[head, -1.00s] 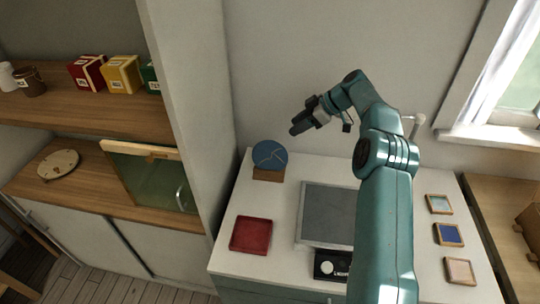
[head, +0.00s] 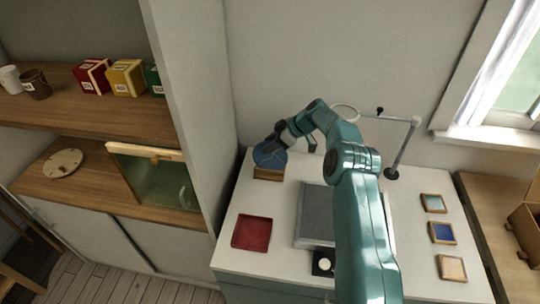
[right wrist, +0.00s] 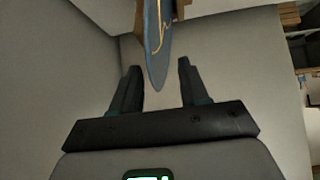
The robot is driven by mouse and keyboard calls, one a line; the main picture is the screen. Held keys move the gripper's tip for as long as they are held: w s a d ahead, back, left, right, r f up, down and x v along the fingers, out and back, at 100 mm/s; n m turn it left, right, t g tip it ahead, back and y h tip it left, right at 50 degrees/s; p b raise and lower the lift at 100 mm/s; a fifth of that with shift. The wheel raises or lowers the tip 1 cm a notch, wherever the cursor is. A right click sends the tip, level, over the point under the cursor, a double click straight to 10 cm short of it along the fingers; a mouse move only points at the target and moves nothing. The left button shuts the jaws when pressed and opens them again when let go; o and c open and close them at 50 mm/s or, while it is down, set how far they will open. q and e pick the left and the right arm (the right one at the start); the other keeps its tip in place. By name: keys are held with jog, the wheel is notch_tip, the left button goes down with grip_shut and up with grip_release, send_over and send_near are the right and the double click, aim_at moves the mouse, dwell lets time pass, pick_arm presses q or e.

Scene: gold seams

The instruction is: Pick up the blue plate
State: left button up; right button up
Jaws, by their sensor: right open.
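The blue plate (head: 264,156) stands upright in a small wooden stand (head: 268,174) at the back left of the white table. Gold seams run across its face. My right gripper (head: 273,147) is at the plate's upper right edge and hides part of it. In the right wrist view the plate (right wrist: 158,50) shows edge-on, with its near edge between the tips of my open right gripper (right wrist: 158,82). A gap shows on either side, so the fingers do not appear to touch it. My left gripper is not in view.
A red tray (head: 252,233) lies at the table's front left. A grey mat (head: 314,212) lies in the middle, partly behind my arm. A stand with a ring (head: 404,150) rises at the back. Several small framed tiles (head: 442,233) lie at right. A cabinet wall (head: 190,100) bounds the left.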

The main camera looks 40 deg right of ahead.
jog(key=shift+s+r, duration=0.1)
jog(key=shift+r, duration=0.05)
grip_shut()
